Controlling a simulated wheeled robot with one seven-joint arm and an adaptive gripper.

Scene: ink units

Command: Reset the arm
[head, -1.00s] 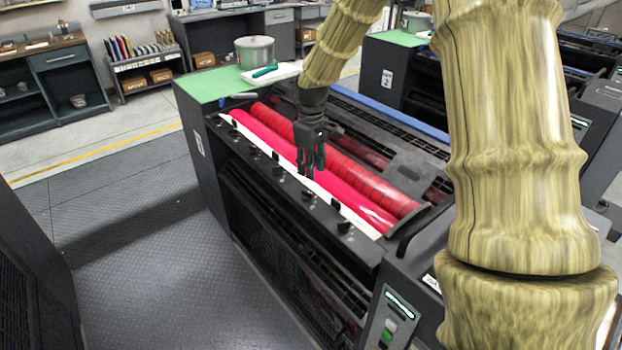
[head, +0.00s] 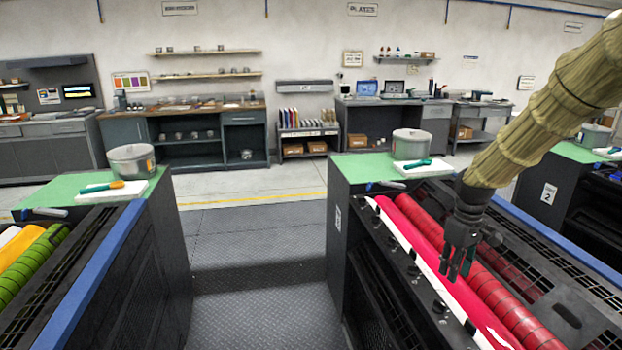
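My gripper (head: 459,268) is black and hangs fingers-down from my arm at the right of the head view. It is over the ink unit with the red rollers (head: 502,298). Its fingers look spread, with gaps between them, and I see nothing held in them. Whether the fingertips touch the magenta ink surface (head: 437,273) below cannot be told. My arm reaches in from the upper right.
A grey pot (head: 409,144) and a white pad with a green-handled tool (head: 424,164) stand on the unit's green top (head: 362,168). Another unit with a green roller (head: 28,266) is at left. The aisle floor (head: 255,262) between the units is clear. Workbenches line the back wall.

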